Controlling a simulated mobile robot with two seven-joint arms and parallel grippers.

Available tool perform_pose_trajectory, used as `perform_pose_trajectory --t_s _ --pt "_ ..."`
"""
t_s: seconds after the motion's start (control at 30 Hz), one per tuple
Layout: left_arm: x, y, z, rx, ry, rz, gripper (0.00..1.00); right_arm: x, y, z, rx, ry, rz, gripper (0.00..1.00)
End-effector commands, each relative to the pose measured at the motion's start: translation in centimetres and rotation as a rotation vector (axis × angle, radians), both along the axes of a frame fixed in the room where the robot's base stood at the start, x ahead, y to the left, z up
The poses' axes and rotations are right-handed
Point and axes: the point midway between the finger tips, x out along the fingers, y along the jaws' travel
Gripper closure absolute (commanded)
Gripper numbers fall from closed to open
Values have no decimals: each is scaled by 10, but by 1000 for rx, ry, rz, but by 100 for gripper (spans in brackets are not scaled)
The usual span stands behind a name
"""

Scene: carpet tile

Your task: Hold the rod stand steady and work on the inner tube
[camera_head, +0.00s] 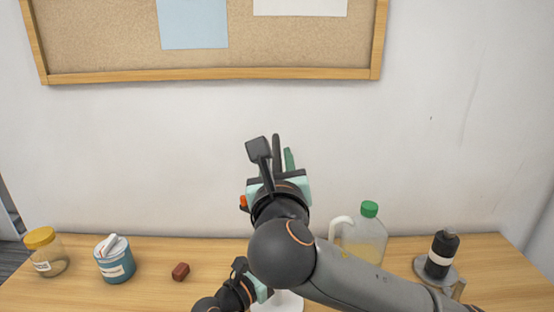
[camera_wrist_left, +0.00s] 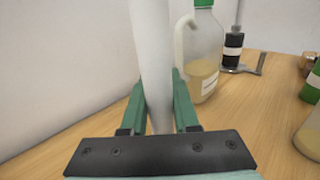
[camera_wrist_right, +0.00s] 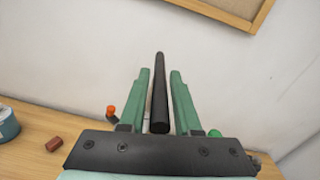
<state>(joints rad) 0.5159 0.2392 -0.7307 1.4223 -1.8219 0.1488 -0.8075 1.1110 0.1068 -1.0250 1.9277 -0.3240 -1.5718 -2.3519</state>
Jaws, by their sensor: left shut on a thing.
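The rod stand shows in the left wrist view as a thick white upright post (camera_wrist_left: 152,60) between the fingers of my left gripper (camera_wrist_left: 160,105), which is shut on it. Part of its white round base (camera_head: 288,303) shows at the bottom of the head view. The inner tube, a black rod (camera_wrist_right: 160,90), rises between the fingers of my right gripper (camera_wrist_right: 160,85). Gaps show on both sides of the rod, so those fingers are open around it. In the head view my right gripper (camera_head: 277,165) is high against the wall. My right arm hides most of the stand.
On the wooden table (camera_head: 215,285) stand a yellow-lidded jar (camera_head: 45,252), a blue tub (camera_head: 115,262), a small red-brown block (camera_head: 181,271), a green-capped jug (camera_head: 366,238) and a black bottle (camera_head: 441,254) on a grey piece. An orange-tipped part (camera_wrist_right: 111,112) shows left of the right gripper.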

Motion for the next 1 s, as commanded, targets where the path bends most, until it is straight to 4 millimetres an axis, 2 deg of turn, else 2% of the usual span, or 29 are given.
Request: perform_pose_trajectory --t_s 0.03,0.27,1.0 --pt "0 0 0 1 1 0 100 0 0 0 0 0 0 75" --pt "0 0 0 0 1 1 100 0 0 0 0 0 -1 100" --pt "0 1 -1 0 1 2 100 0 -1 0 -1 -1 -4 100"
